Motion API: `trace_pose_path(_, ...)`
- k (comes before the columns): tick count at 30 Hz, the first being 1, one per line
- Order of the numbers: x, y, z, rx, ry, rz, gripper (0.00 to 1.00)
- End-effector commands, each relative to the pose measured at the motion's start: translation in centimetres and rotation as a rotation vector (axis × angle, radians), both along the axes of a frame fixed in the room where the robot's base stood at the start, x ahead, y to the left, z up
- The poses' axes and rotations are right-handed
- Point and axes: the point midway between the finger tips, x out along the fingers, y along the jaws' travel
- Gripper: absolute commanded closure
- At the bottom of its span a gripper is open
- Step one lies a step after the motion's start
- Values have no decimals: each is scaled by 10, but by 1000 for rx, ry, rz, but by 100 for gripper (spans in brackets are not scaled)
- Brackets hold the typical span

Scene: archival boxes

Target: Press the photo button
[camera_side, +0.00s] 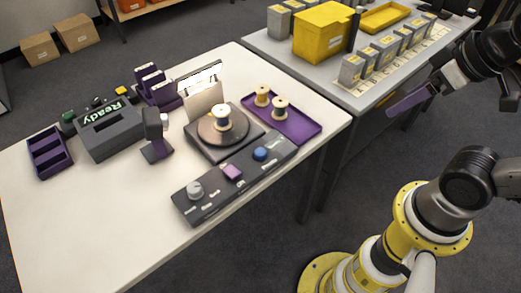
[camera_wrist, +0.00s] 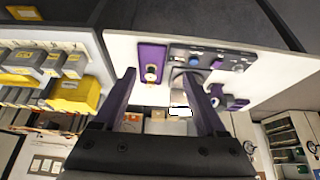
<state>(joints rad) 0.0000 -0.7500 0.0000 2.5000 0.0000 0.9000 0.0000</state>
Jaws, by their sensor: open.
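In the wrist view the box (camera_wrist: 206,54) is at the upper right, with the blue button (camera_wrist: 194,61) and purple button (camera_wrist: 217,64). My gripper (camera_side: 390,112) is raised right of the table, apart from the box. Its purple fingers (camera_wrist: 159,72) are spread and empty.
Behind the box, a turntable (camera_side: 222,128) holds a spool, beside a purple tray (camera_side: 303,128) with two spools. A dark device reading "Ready" (camera_side: 108,127) stands left. A second table bears a yellow box (camera_side: 322,32) and grey boxes (camera_side: 352,70). The white table's front left is clear.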

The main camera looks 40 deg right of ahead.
Motion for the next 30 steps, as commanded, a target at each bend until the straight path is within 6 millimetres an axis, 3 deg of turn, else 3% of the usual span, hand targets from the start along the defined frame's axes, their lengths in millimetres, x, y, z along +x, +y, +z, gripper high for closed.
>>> trace_pose_path(4,0,0,0,0,0,0,28)
trace_pose_path(8,-1,0,1,12,7,-18,52)
trace_pose_path(10,3,2,12,25,-10,-32,64)
trace_pose_path(16,44,10,47,72,23,-61,100)
trace_pose_path(23,104,27,61,110,118,-66,100)
trace_pose_path(30,167,51,48,128,231,-57,100)
